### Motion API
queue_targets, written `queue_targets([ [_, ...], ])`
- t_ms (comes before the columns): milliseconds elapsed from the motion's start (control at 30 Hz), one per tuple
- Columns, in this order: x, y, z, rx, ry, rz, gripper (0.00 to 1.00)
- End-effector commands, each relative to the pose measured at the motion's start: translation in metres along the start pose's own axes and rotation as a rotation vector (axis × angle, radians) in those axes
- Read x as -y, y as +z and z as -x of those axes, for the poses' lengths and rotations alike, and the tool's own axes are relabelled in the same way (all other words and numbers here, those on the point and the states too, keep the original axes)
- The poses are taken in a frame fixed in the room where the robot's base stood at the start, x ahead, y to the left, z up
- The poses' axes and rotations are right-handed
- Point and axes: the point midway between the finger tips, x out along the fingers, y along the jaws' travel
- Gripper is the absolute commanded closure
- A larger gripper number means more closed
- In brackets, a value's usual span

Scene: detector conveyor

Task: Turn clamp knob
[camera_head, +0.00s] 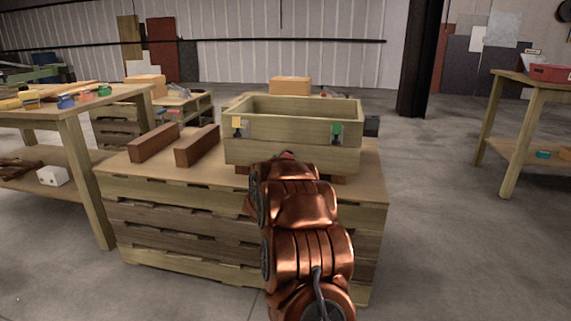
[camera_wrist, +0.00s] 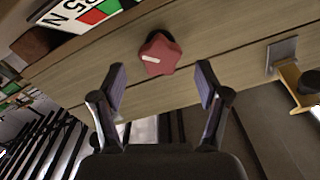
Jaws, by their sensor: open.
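The clamp knob (camera_wrist: 158,57) is a dark red star-shaped knob with a white mark, on the face of a wooden board in the wrist view. My gripper (camera_wrist: 160,78) is open, with one finger on each side just short of the knob. The fingers appear apart from it. In the head view the wooden box (camera_head: 255,152) stands on the pallet stack, and my copper arm reaches to its front. The arm hides the knob and the gripper there.
A sign with red and green fields (camera_wrist: 92,14) is close to the knob at upper left. A metal bracket (camera_wrist: 283,52) juts out at right. Two brown beams (camera_head: 197,147) lie left of the box. A workbench (camera_head: 75,115) stands at far left.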

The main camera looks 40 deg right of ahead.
Motion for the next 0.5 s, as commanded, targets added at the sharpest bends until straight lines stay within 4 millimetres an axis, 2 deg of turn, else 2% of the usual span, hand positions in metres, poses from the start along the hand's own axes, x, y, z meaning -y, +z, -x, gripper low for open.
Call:
queue_targets([
  [300,-0.001,0.001,0.043,0.004,0.001,-0.001,0.25],
  [500,0.0,-0.001,0.062,-0.002,0.0,-0.002,0.25],
])
